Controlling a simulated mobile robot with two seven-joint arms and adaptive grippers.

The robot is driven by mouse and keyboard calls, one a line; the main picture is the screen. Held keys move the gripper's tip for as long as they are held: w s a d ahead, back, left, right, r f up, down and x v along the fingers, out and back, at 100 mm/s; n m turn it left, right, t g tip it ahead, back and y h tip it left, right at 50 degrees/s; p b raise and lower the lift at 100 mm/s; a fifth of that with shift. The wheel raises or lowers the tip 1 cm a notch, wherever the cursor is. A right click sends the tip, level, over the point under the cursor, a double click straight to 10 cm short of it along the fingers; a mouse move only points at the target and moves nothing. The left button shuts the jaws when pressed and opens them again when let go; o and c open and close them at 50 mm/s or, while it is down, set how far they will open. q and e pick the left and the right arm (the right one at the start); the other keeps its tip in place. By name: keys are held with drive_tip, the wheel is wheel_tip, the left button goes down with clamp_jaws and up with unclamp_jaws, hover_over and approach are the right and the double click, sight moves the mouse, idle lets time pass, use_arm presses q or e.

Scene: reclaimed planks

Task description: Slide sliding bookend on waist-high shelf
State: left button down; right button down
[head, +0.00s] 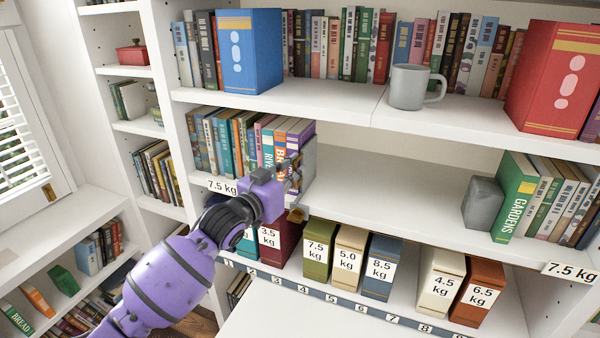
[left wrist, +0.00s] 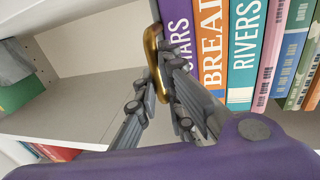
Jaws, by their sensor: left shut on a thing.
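The sliding bookend (head: 309,163) is a grey upright plate on the middle shelf (head: 390,193), at the right end of the left book row. Its gold handle (left wrist: 153,48) shows in the left wrist view, in front of the purple book's spine. My left gripper (head: 298,186) reaches in from the left at the shelf's front edge. In the left wrist view its fingers (left wrist: 165,92) are closed on the gold handle. The gripper and arm hide part of the bookend and the nearby spines in the head view. My right gripper is not in view.
The middle shelf is bare from the bookend to a grey block (head: 483,203) beside the green GARDENS book (head: 518,195). The upper shelf holds a grey mug (head: 410,87) and big blue (head: 250,50) and red (head: 560,80) volumes. Weight-labelled boxes (head: 349,252) stand below.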

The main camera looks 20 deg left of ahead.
use_arm(q)
drive_tip(key=c, duration=1.8)
unclamp_jaws()
drive_tip(key=shift+c, duration=0.2)
drive_tip(key=shift+s, duration=0.1)
drive_tip(key=v, duration=1.2)
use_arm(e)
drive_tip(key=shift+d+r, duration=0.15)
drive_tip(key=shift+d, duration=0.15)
